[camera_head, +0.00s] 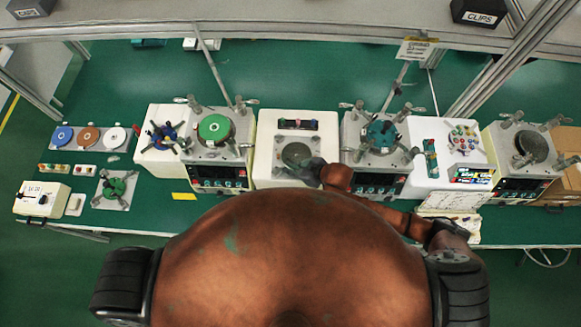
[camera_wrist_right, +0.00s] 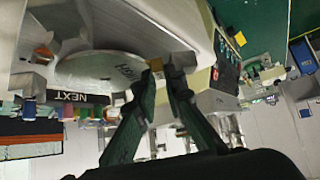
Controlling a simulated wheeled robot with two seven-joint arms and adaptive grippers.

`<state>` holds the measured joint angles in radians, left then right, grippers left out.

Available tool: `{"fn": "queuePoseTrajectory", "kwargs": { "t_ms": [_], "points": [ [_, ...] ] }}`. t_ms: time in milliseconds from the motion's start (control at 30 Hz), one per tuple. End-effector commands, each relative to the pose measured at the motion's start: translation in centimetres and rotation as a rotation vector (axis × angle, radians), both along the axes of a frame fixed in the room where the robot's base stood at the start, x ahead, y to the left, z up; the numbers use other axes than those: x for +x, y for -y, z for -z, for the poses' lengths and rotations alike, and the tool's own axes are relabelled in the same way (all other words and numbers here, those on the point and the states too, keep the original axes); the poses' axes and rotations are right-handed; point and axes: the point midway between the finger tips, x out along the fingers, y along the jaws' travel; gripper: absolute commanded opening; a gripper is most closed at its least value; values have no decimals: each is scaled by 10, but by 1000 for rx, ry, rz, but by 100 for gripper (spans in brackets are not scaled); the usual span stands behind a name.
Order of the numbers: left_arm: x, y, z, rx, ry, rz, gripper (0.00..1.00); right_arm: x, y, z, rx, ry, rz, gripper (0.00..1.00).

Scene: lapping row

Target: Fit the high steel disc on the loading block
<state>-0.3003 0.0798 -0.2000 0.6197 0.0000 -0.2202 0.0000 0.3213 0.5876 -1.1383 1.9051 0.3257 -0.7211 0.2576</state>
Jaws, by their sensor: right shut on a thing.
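The high steel disc (camera_head: 296,154) is a round grey plate over the square light-grey plate of the loading block (camera_head: 283,172) in the head view. In the right wrist view the disc (camera_wrist_right: 100,68) carries the lettering HIGH. My right gripper (camera_head: 313,168) is at the disc's right edge in the head view. Its two dark green fingers (camera_wrist_right: 165,70) are shut at the rim of the disc in the wrist view. I cannot tell whether the disc's underside touches the block. My left gripper is not in view.
A lapping machine with a green disc (camera_head: 215,128) stands to the left, and another with a dark teal disc (camera_head: 381,133) to the right. A small rack (camera_head: 297,124) is behind the block. Coloured discs lie on a tray (camera_head: 74,147) at the far left.

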Motion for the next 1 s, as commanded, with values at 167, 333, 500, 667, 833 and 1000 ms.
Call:
{"fn": "queuePoseTrajectory", "kwargs": {
  "t_ms": [167, 333, 500, 667, 833, 1000],
  "points": [
    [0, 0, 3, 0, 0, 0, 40, 0, 0, 4, 1, 2, -1, 0],
    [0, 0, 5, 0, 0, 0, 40, 0, 0, 8, 1, 2, -1, 0],
    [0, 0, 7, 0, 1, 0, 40, 0, 0, 12, 1, 2, -1, 0],
    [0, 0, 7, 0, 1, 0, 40, 0, 0, 13, 1, 2, -1, 17],
    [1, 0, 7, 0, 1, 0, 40, 0, -1, 13, 1, 2, -1, 29],
    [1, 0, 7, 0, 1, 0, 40, 0, -1, 13, 2, 0, -1, 31]
  ]
}}
